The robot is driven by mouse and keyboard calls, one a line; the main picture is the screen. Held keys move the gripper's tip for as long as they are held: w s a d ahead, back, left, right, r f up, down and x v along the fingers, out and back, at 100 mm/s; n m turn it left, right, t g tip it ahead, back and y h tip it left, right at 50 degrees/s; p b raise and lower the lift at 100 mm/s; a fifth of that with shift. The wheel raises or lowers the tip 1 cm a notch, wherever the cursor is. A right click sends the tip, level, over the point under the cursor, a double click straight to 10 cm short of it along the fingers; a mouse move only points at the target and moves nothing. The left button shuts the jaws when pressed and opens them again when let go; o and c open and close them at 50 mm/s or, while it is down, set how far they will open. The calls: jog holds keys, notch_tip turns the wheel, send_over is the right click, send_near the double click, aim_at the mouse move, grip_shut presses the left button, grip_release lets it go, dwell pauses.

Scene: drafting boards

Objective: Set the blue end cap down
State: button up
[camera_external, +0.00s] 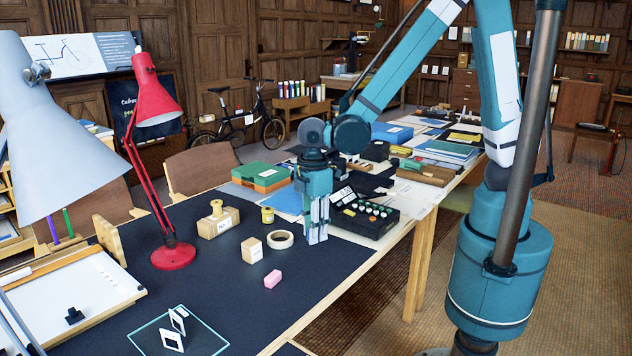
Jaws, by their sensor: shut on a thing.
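My gripper (316,238) points straight down, low over the dark desk mat (215,285), just right of the tape roll. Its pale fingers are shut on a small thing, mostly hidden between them. I cannot make out the blue end cap clearly as separate from the blue and white gripper, nor see it loose elsewhere. Whether the fingertips or the held thing touch the mat is hard to tell from this view.
A tape roll (280,239), a small box (252,249) and a pink eraser (273,279) lie left of my gripper. A black button box (367,214) stands close on the right. A red lamp (173,256) stands left. The mat's front right is clear.

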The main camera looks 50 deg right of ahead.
jog(key=shift+d, duration=0.1)
jog(key=w+d, duration=0.3)
jog(key=d, duration=0.4)
jog(key=w+d+m, duration=0.1)
jog(key=w+d, duration=0.2)
jog(key=d, duration=0.3)
jog(key=shift+d+r, duration=0.15)
jog(key=shift+d, duration=0.25)
jog(key=b, duration=0.2)
send_over(325, 241)
jog(key=shift+a+f, duration=0.1)
jog(key=shift+f, duration=3.05)
jog(key=shift+f, duration=0.1)
jog(key=shift+f+b, duration=0.4)
jog(key=shift+f, duration=1.35)
jog(key=shift+f, duration=0.15)
